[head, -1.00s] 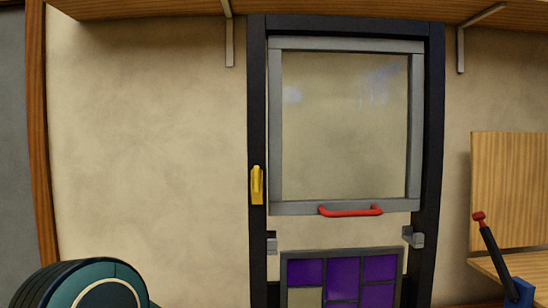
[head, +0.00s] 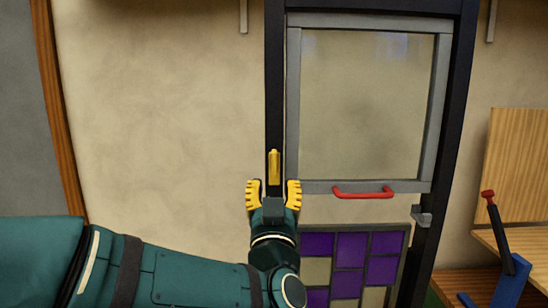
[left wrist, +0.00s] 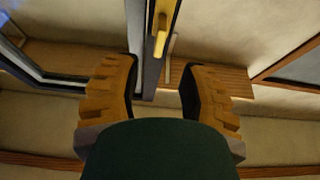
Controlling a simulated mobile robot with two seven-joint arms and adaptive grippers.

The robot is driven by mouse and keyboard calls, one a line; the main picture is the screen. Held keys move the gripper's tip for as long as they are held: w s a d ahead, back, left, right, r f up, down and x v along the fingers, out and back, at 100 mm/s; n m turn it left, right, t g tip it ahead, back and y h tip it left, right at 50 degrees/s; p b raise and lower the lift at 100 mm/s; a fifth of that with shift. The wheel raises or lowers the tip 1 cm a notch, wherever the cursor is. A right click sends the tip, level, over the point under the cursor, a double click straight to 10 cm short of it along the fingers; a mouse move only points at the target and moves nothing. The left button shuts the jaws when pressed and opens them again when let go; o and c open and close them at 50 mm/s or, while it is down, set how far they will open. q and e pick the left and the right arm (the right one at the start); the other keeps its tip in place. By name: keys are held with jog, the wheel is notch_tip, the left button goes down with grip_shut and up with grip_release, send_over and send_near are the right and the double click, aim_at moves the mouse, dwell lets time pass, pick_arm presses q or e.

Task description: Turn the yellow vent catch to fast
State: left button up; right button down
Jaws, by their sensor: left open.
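The yellow vent catch (head: 274,167) is mounted on the left dark post of the frame (head: 276,90), and its long side stands upright. In the left wrist view the catch (left wrist: 162,30) shows at the top, beyond the fingertips. My left gripper (head: 273,190) is open, with its yellow fingers spread left and right just below the catch in the head view. In the left wrist view the gripper (left wrist: 160,80) has nothing between its fingers. I cannot tell whether the gripper touches the catch. My right gripper is not in view.
The grey-framed glass sash (head: 365,105) with a red handle (head: 363,192) is right of the catch. A panel of purple and clear panes (head: 352,262) stands below it. A blue clamp with a red-tipped lever (head: 494,215) is at the right.

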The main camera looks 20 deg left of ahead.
aim_at(274, 165)
pick_arm(q)
jog(key=p+x, duration=0.1)
jog(key=x, duration=0.7)
jog(key=shift+w, duration=0.2)
jog(key=shift+c, duration=0.4)
grip_shut()
